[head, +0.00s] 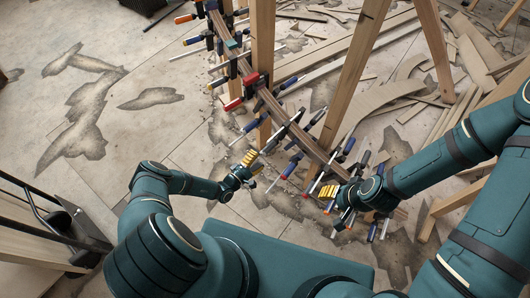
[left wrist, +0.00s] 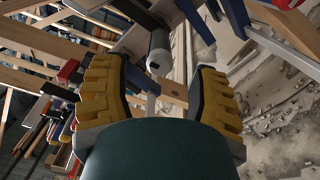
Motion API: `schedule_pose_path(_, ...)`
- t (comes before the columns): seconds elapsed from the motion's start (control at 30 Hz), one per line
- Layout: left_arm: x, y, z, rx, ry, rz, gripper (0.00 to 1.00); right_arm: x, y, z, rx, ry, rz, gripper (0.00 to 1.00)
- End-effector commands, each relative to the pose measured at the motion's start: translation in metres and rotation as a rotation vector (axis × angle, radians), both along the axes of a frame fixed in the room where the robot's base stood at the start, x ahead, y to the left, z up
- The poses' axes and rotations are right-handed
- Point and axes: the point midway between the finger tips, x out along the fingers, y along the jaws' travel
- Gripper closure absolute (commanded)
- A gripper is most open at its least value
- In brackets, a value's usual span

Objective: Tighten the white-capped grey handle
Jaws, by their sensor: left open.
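The grey handle with a white cap (left wrist: 158,50) shows in the left wrist view, its capped end facing me. It lies between and just beyond the fingertips of my left gripper (left wrist: 157,75), with a gap on both sides. My left gripper (head: 249,160) is open and empty, with yellow-and-black finger pads, beside the clamped stringer in the head view. I cannot pick out the handle surely in the head view. My right gripper (head: 328,191) is at the lower end of the stringer among clamps; I cannot tell whether it is open or shut.
The curved wooden stringer (head: 291,123) carries many clamps on both sides, including a red one (head: 251,79). Wooden posts (head: 354,70) stand behind it. Loose boards (head: 400,95) lie at the right. The stained floor (head: 150,100) at the left is mostly clear.

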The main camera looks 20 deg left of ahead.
Motion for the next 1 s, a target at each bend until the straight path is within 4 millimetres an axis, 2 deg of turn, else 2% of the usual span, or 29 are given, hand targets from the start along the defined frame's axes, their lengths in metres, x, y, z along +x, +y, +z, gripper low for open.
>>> schedule_pose_path(0.1,-0.021,0.011,0.000,-0.001,0.002,0.003,0.40,0.000,0.000,0.000,0.000,0.000,0.000,0.53)
schedule_pose_path(0.3,-0.042,0.021,0.000,0.000,-0.001,0.000,0.40,0.000,0.000,0.000,0.000,0.000,0.000,0.53)
schedule_pose_path(0.8,-0.049,0.023,0.000,0.000,-0.001,0.000,0.40,0.000,0.000,0.000,0.000,0.000,0.000,0.53)
schedule_pose_path(1.0,-0.060,0.029,0.001,0.001,0.000,0.000,0.40,0.000,0.000,0.004,0.000,0.000,0.000,0.53)
